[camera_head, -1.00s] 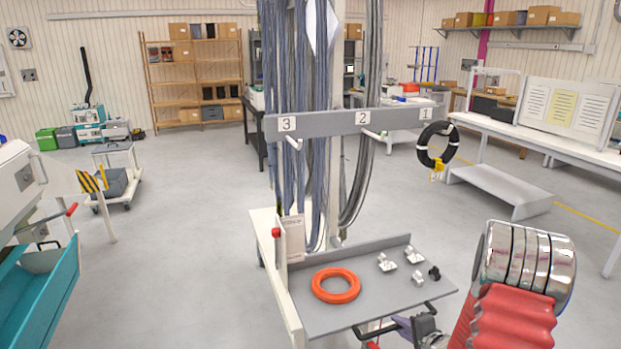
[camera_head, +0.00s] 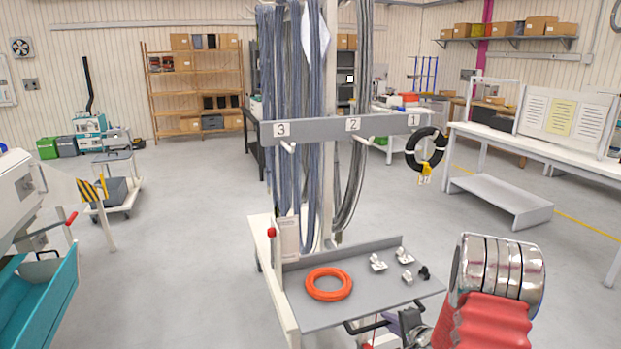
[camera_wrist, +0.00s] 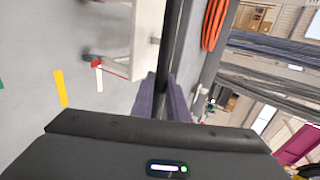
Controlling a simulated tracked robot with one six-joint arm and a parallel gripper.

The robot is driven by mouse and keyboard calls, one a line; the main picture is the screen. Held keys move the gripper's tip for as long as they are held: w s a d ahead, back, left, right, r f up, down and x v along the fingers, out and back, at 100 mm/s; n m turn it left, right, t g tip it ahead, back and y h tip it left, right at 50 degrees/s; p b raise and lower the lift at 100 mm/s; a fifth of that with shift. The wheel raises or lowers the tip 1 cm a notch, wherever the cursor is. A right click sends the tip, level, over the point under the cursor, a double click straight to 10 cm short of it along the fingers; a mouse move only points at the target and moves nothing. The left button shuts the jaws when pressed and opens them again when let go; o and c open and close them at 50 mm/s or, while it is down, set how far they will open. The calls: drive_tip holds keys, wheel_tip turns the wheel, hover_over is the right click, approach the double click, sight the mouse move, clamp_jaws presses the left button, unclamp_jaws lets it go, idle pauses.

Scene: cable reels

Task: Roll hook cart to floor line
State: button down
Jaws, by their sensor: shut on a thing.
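Grey-blue cables hang on hooks 3 and 2, and a black coil with a yellow tag (camera_head: 426,150) on hook 1. My gripper (camera_wrist: 163,98) is shut on the cart's dark handle bar (camera_wrist: 169,45). In the head view, the gripper is low at the cart's near edge, partly hidden by my arm. A yellow floor strip (camera_wrist: 60,88) and a white strip (camera_wrist: 98,78) show in the wrist view.
The cart's tray (camera_head: 320,315) holds an orange coil (camera_head: 328,284) and several small fittings. A machine with a teal bin (camera_head: 45,305) stands at left, a small trolley (camera_head: 115,185) behind it. A white bench (camera_head: 560,150) is at right. Grey floor between is open.

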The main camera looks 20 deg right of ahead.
sight(377, 303)
drive_tip(key=shift+w+a+f, duration=0.1)
drive_tip(key=shift+w+f, duration=0.05)
drive_tip(key=shift+w, duration=0.9)
drive_tip(key=shift+w+f, duration=0.1)
drive_tip(key=shift+w, duration=1)
drive_tip(key=shift+w, duration=2.4)
drive_tip(key=c, duration=2)
unclamp_jaws()
drive_tip(key=shift+c, duration=0.2)
drive_tip(key=o, duration=0.7)
drive_tip(key=shift+r, duration=0.15)
drive_tip(key=shift+w, duration=0.1)
drive_tip(key=shift+r, duration=0.1)
